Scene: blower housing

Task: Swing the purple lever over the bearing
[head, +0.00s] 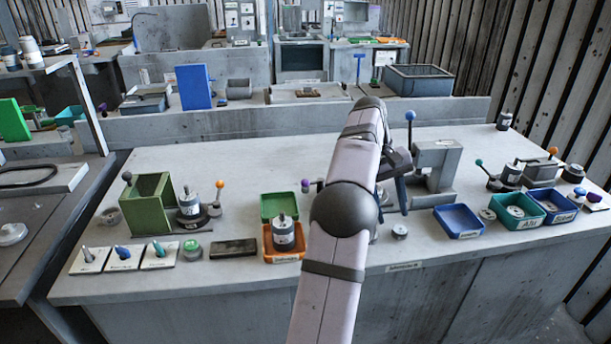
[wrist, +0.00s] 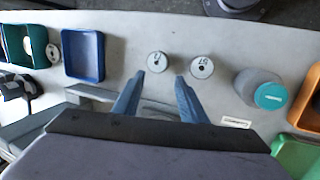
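A purple lever knob (head: 305,182) shows in the head view just left of my arm, on a dark part that runs behind the arm. My arm hides the rest of that lever and whatever it is mounted on. A second, small purple knob (head: 594,197) is at the far right. I cannot tell which part is the bearing. Two round metal discs, the left disc (wrist: 157,62) and the right disc (wrist: 201,67), lie beyond my fingertips in the wrist view. My gripper (wrist: 159,78) is open and empty above the bench, its fingers apart.
A grey block stand (head: 438,158) and a blue-knobbed lever (head: 411,116) stand close behind my gripper. A blue tray (head: 459,221) is to its right and an orange tray (head: 284,256) to its left. A teal-topped cylinder (wrist: 270,95) stands beside the discs. The bench's back left is clear.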

